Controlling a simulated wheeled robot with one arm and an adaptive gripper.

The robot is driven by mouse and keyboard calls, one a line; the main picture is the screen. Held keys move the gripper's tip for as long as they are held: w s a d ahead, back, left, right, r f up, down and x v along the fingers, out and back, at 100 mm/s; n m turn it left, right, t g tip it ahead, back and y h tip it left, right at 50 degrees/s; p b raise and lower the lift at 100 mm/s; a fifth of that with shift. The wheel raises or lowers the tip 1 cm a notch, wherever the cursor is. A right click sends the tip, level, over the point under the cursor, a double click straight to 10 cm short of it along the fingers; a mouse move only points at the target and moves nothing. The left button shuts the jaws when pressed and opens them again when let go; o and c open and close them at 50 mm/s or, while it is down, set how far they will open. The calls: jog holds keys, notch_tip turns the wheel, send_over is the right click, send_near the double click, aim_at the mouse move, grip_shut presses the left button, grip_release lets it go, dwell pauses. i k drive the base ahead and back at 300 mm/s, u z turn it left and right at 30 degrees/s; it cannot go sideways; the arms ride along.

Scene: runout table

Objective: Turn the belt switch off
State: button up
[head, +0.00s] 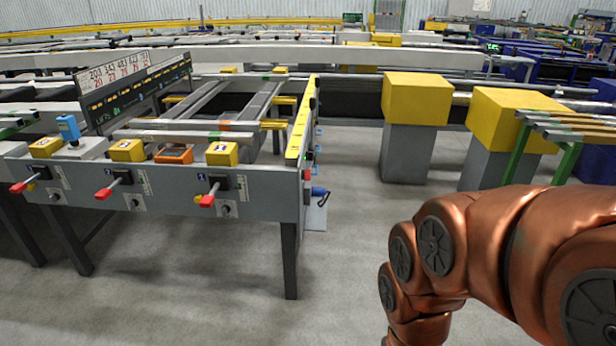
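The grey runout table (170,192) stands at the left, with a front panel facing me. Three red-tipped lever switches stick out of the panel: a left one (20,187), a middle one (106,193) and a right one (209,198). Small dark round knobs sit below them, one of them under the right lever (225,210). I cannot read which control is the belt switch, nor its setting. My copper-coloured arm is at the lower right, well apart from the panel. My gripper is outside the picture.
Yellow boxes and an orange device (173,154) sit on the table top; a dark display board (137,90) stands behind. A blue-handled item (320,191) juts from the table's right side. Yellow-capped grey pillars (407,150) stand to the right. The concrete floor (250,310) in front is clear.

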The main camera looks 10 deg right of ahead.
aim_at(305, 175)
jog(key=z, duration=0.35)
jog(key=i, duration=0.9)
jog(key=u, duration=1.2)
